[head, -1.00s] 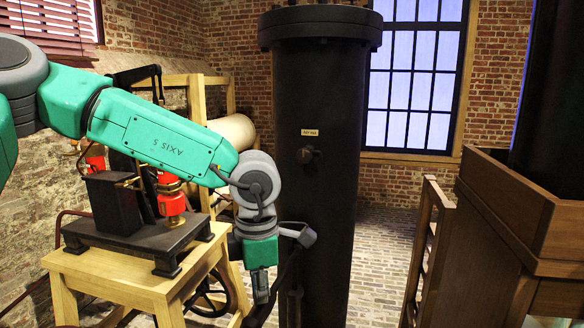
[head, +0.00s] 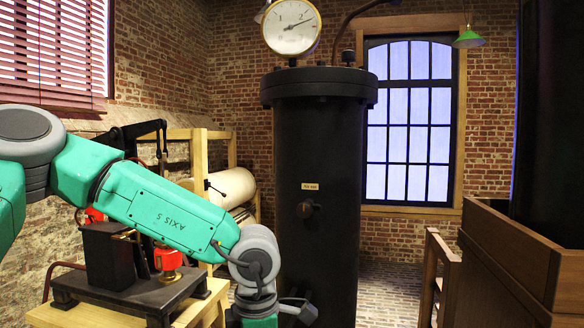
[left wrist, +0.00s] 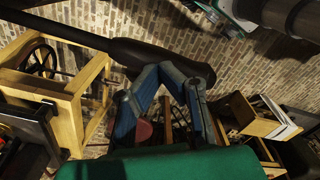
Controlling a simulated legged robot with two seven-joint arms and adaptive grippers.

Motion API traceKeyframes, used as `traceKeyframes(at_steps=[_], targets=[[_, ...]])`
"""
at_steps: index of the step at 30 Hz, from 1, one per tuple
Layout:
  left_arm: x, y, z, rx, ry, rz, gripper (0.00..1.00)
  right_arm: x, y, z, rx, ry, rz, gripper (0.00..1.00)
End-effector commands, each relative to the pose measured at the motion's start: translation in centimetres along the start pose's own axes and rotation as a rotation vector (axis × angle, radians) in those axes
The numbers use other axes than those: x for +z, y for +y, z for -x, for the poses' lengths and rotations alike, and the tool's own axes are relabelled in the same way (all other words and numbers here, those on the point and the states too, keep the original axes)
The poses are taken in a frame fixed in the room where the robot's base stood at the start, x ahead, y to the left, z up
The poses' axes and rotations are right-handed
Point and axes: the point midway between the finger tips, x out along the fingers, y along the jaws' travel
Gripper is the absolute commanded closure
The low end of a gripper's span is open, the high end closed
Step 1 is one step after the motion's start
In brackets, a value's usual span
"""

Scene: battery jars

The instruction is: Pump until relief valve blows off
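A round white gauge (head: 291,27) with a dark needle, pointing up-right just past the 2, stands above the black cylindrical vessel (head: 320,140). A small dark fitting (head: 347,57), perhaps the relief valve, sits on the vessel's lid; I see no spray there. In the left wrist view my left gripper (left wrist: 168,72) has its blue fingers drawn together at the thick end of a black pump handle (left wrist: 122,50). The contact between fingertips and handle is partly hidden. In the head view this gripper is below the frame. My right gripper is in no view.
The black machine with a red cylinder (head: 168,261) stands on a wooden table (head: 72,314) at the left. A brown wooden casing (head: 512,255) stands at the right. Brick floor (head: 390,285) shows between vessel and casing. A spoked wheel (left wrist: 38,62) shows in the left wrist view.

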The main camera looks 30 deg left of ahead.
Motion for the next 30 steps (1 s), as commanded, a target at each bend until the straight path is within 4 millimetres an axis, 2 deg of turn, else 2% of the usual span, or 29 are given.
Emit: traceKeyframes(at_steps=[3, 18, 22, 27, 30], targets=[[-0.1, 0.0, -2.3, -0.002, 0.003, -0.001, 1.00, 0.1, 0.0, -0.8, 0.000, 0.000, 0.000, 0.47], [-0.1, 0.0, -10.0, -0.001, 0.003, -0.001, 1.00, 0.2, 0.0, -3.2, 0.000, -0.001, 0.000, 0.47], [-0.1, 0.0, -8.8, 0.000, 0.002, 0.000, 1.00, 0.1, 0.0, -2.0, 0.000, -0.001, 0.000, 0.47], [-0.1, 0.0, -5.7, 0.000, 0.002, 0.001, 1.00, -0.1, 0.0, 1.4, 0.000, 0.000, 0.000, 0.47], [0.0, 0.1, -3.9, 0.002, -0.001, 0.001, 1.00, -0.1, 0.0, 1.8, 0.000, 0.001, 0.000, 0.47]])
